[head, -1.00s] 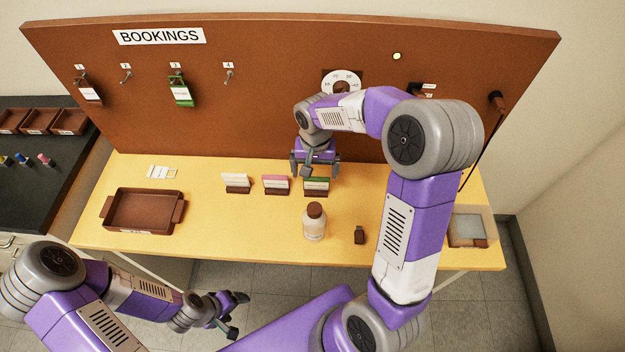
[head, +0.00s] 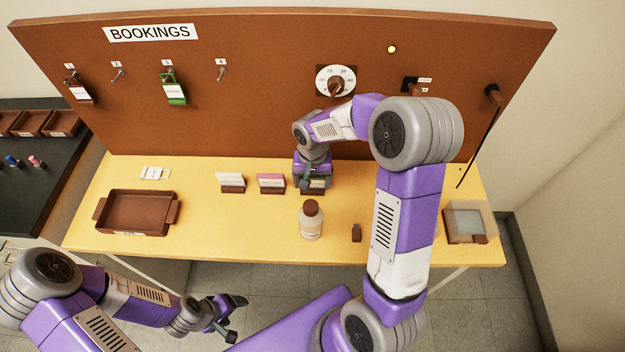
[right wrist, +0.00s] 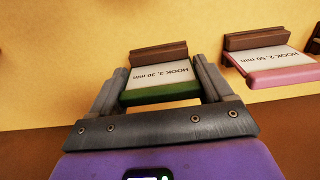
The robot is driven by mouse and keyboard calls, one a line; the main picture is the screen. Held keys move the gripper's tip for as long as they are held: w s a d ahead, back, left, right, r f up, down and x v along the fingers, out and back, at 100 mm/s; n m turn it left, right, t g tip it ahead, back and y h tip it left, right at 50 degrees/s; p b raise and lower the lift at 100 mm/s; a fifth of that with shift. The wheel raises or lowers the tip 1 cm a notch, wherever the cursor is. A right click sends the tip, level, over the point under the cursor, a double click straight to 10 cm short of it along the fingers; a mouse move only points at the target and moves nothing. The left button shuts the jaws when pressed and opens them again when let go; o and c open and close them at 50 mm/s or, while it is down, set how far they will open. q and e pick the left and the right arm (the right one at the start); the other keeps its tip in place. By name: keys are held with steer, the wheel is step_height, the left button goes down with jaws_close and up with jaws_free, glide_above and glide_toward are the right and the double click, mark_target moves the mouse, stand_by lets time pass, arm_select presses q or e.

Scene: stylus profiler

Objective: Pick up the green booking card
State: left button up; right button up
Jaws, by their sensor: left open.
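The green booking card (right wrist: 160,92) stands in a brown holder (right wrist: 158,55) on the table. It has a white face reading "HOOK 3, 30 min" and a green edge. My right gripper (right wrist: 160,85) is over it, with one finger on each side of the card; I cannot tell whether they touch it. In the head view my right gripper (head: 312,184) mostly hides the card. My left gripper (head: 236,317) is open and empty, in front of the table at lower left.
A pink card (head: 271,182) and a white card (head: 231,181) stand left of the green one. A bottle (head: 311,221) stands in front. A brown tray (head: 172,212) is at left. A green tag (head: 173,91) hangs on the upright board (head: 250,120) behind.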

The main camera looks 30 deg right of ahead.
steer(key=shift+c, duration=0.6)
step_height(320, 180, up, 10)
steer(key=p, duration=0.2)
steer(key=shift+p, duration=0.3)
